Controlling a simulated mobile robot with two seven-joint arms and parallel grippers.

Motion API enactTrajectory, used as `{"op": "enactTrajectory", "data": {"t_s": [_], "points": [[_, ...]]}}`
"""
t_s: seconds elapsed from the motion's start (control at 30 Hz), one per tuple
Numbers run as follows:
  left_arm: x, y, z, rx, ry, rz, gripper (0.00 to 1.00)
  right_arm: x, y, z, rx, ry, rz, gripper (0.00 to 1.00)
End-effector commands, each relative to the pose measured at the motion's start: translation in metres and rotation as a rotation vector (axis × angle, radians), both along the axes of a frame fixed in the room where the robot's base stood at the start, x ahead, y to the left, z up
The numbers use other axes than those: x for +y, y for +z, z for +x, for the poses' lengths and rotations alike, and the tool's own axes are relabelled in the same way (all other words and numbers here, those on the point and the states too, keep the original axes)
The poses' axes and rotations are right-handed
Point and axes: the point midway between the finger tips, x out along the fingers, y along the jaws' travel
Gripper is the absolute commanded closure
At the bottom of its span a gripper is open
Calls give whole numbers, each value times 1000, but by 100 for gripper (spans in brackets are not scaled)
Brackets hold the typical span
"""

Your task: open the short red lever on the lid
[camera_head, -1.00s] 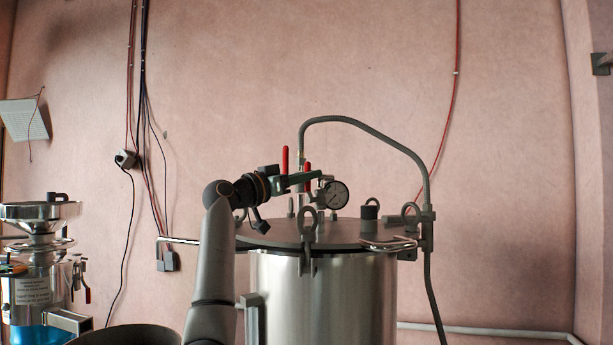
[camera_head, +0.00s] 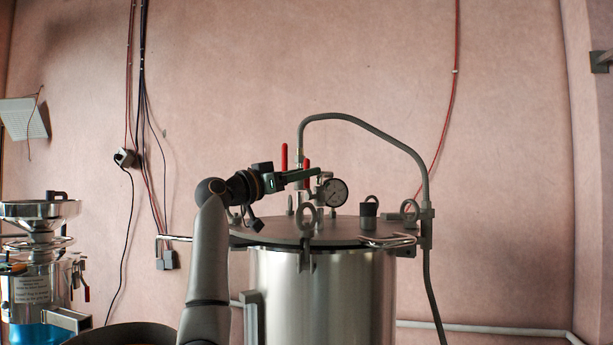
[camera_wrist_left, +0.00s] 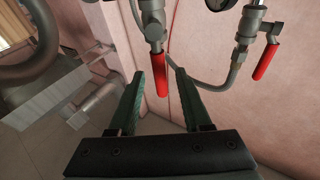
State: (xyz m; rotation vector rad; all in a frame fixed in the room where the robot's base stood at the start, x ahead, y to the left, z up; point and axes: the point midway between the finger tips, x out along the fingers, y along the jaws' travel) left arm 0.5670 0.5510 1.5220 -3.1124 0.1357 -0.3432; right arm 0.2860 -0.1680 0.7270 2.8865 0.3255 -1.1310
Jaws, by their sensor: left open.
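The round steel lid (camera_head: 340,232) sits on a large steel pot. My left gripper (camera_head: 306,175) reaches in from the left, just above the lid. In the left wrist view, its two green fingers (camera_wrist_left: 159,74) are open, with one red lever (camera_wrist_left: 161,82) between the tips, apparently untouched. The other red lever (camera_wrist_left: 266,61) is outside the fingers to the right. I cannot tell which lever is the short one. My right gripper is out of view.
A pressure gauge (camera_head: 335,193) stands just right of the fingertips. A grey hose (camera_head: 383,134) arches over the lid. Lifting eyes and clamps ring the lid. A steel machine (camera_head: 38,270) stands at far left. The space above the levers is clear.

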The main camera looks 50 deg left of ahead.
Motion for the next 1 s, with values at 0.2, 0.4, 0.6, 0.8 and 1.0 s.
{"op": "enactTrajectory", "data": {"t_s": [0.2,0.4,0.6,0.8,1.0], "points": [[5,-15,-46,-1,6,4,51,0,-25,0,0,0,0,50],[8,-23,-85,-1,5,2,51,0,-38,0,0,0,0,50],[10,-26,-105,1,1,1,51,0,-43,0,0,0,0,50],[9,-25,-109,1,0,0,51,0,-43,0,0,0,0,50],[10,-25,-109,1,0,0,51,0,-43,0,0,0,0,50]]}}
